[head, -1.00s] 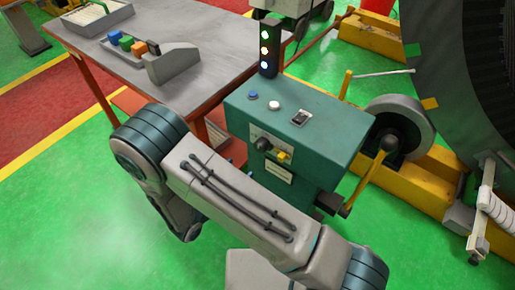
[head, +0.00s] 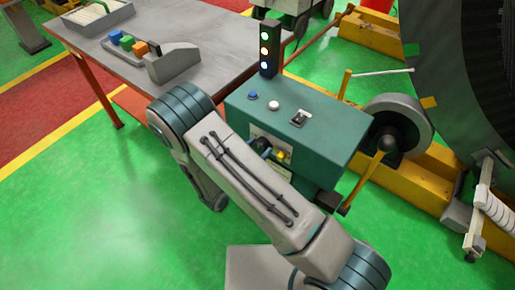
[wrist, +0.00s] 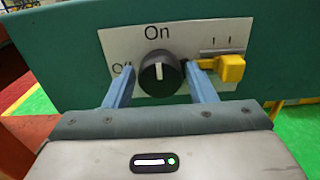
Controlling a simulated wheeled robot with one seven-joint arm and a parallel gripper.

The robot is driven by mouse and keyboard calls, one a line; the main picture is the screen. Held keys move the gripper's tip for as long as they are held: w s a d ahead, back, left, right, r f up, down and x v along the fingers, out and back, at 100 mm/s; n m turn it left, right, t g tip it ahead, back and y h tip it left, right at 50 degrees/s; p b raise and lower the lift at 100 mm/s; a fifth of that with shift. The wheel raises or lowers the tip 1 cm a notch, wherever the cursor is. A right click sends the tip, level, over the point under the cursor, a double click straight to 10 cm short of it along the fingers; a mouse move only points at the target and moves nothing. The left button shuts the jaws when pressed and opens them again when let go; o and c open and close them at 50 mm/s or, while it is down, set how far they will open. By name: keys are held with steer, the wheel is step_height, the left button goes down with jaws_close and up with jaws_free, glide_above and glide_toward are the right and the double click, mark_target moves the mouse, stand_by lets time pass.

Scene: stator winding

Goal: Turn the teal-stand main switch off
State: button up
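The teal stand (head: 325,140) stands at the middle of the head view. In the wrist view its front face (wrist: 60,50) carries a white label (wrist: 205,33) and a round black knob (wrist: 160,73). The knob's white mark points up toward the word On. Off, to the knob's left, is partly hidden by a finger. My gripper (wrist: 160,80) is open, with one blue finger on each side of the knob. I cannot tell whether either finger touches it. The right fingertip is close to a yellow lever (wrist: 230,68).
A grey table (head: 190,40) is at left, and a crank handle (head: 383,145) at right. Green floor is open at lower left.

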steer(key=c, duration=0.5)
steer(key=shift+c, duration=0.2)
steer(key=shift+n, duration=0.3)
steer(key=n, duration=0.3)
steer(key=shift+a+n+p, duration=0.1)
steer(key=shift+n+p, duration=0.2)
steer(key=shift+p, duration=0.1)
steer(key=n+p, duration=0.1)
steer(key=n, duration=0.2)
steer(key=shift+n, duration=0.4)
steer(key=n+p, duration=0.1)
steer(key=n, duration=0.4)
steer(key=shift+p, duration=0.35)
steer(key=shift+f+n+p, duration=0.1)
steer(key=shift+n+p, duration=0.45)
steer(key=shift+n, duration=1.85)
